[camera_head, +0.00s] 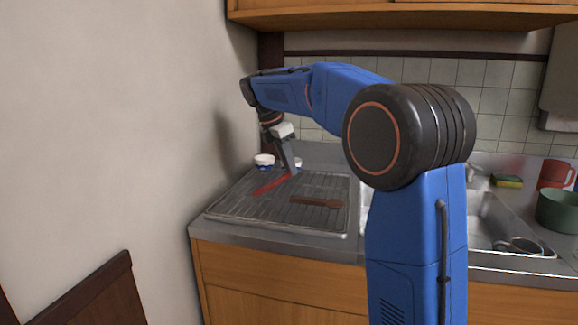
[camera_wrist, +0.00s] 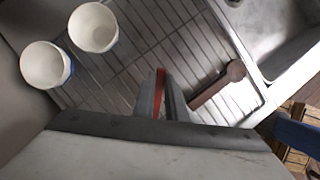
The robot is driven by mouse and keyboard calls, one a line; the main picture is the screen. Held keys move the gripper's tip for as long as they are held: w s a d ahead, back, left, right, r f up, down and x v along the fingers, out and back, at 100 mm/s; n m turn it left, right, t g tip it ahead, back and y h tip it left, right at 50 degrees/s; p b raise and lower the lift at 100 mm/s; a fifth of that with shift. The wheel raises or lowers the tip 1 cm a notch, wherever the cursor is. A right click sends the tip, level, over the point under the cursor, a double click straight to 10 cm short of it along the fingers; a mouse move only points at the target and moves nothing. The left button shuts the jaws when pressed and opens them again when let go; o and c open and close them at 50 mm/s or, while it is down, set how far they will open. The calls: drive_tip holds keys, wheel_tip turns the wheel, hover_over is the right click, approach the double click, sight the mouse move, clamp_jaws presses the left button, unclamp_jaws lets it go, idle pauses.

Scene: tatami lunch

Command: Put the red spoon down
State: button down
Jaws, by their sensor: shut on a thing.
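The red spoon (camera_head: 270,185) is at the drainboard beside the sink. My gripper (camera_head: 293,172) is shut on it and points down over the ribbed metal drainboard (camera_head: 232,207). In the wrist view the red spoon (camera_wrist: 160,80) shows as a narrow red strip between the two fingers of my gripper (camera_wrist: 161,98). The fingers and wrist hide most of it there. I cannot tell whether the spoon touches the drainboard.
A brown wooden spoon (camera_head: 318,202) lies on the drainboard to the right. Two white cups (camera_wrist: 94,27) (camera_wrist: 45,64) stand at the back left. The sink (camera_head: 488,215) is to the right, with a green pot (camera_head: 558,211) beyond. The drainboard's front left is clear.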

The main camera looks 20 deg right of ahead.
sight(277, 180)
drive_tip(key=shift+f, duration=0.15)
drive_tip(key=c, duration=1.8)
unclamp_jaws()
drive_tip(key=shift+d, duration=0.1)
drive_tip(key=v, duration=1.2)
